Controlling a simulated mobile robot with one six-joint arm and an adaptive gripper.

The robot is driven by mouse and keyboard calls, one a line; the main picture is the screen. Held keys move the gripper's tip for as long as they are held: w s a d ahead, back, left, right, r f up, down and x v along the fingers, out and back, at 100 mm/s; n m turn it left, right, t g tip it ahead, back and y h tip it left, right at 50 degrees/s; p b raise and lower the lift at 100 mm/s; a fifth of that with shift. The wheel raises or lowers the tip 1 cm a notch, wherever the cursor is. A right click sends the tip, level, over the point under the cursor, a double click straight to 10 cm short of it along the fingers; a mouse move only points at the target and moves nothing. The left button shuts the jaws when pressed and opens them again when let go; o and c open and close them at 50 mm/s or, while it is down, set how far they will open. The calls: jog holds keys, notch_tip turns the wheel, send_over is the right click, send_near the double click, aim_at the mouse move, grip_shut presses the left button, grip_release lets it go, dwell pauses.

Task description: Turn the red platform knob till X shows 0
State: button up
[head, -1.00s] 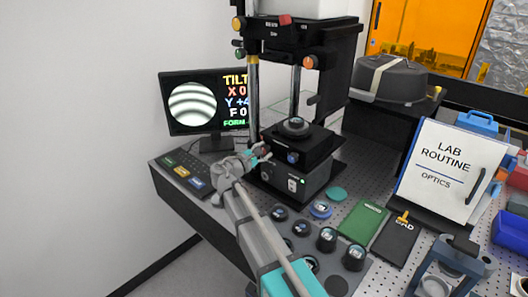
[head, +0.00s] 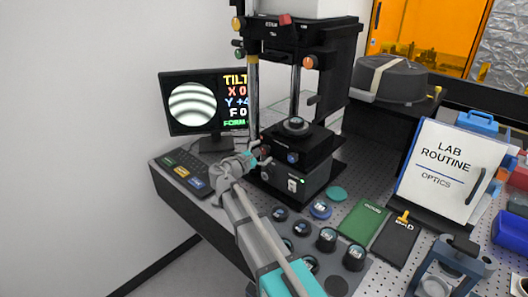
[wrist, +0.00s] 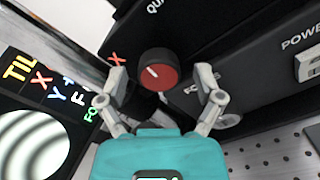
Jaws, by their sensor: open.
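The red platform knob (wrist: 159,74) shows in the wrist view, with a black rim, a white pointer line and a red X label beside it. My gripper (wrist: 160,84) is open, one finger on each side of the knob, with gaps between fingers and knob. In the head view my gripper (head: 258,158) is at the left side of the platform (head: 305,145); I cannot make out the red knob there. The monitor (head: 195,100) shows striped fringes and coloured lines: X 0, Y +4 and F 0, cut off at the right by the instrument column.
The black instrument base (head: 310,178) stands beneath the platform. A keypad (head: 185,172) lies to the left. Several round dark pieces sit on a grey tray (head: 330,265) in front. A sign (head: 450,170) stands at the right.

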jog(key=v, duration=1.1)
jog(key=shift+s, duration=0.2)
jog(key=shift+a, duration=0.15)
dwell(1.4)
